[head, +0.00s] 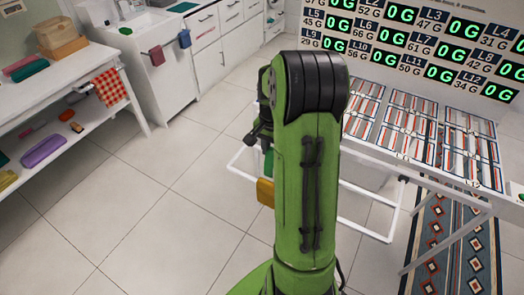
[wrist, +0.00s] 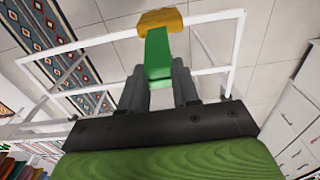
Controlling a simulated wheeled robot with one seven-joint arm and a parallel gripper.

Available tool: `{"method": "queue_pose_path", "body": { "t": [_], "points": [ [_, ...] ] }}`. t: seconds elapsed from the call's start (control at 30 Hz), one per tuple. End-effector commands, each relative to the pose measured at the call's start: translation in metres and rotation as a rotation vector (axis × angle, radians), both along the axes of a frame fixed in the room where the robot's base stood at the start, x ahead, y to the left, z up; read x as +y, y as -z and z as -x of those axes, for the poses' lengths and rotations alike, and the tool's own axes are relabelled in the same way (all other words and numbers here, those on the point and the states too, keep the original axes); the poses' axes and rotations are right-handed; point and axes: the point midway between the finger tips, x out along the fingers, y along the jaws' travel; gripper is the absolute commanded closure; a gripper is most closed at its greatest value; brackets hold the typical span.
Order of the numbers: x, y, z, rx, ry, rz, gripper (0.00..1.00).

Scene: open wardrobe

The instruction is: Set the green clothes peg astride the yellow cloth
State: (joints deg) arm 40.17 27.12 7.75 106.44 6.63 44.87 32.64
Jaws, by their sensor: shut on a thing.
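The green clothes peg (wrist: 158,55) is held between the two dark fingers of my gripper (wrist: 167,82). In the head view the peg (head: 268,163) shows just left of my green arm, with the gripper partly hidden. The yellow cloth (wrist: 160,17) hangs over a white rail; in the head view the cloth (head: 265,192) shows just below the peg, its right side close to my arm. In the wrist view the peg's far end meets the cloth's edge. I cannot tell whether they touch or whether the peg straddles the cloth.
The white rail (head: 240,172) juts from a white rack with striped items (head: 415,125) at the right. A patterned rug (head: 440,245) lies beneath. A white shelf table (head: 70,75) with folded cloths stands at the left. The tiled floor (head: 160,220) between is clear.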

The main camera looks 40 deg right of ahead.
Motion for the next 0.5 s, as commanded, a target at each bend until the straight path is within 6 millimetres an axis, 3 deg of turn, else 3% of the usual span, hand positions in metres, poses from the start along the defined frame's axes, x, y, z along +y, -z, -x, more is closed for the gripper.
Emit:
{"method": "queue_pose_path", "body": {
  "t": [0.5],
  "points": [
    [0.001,0.049,0.0,0.0,-0.005,-0.001,1.0]
  ]
}}
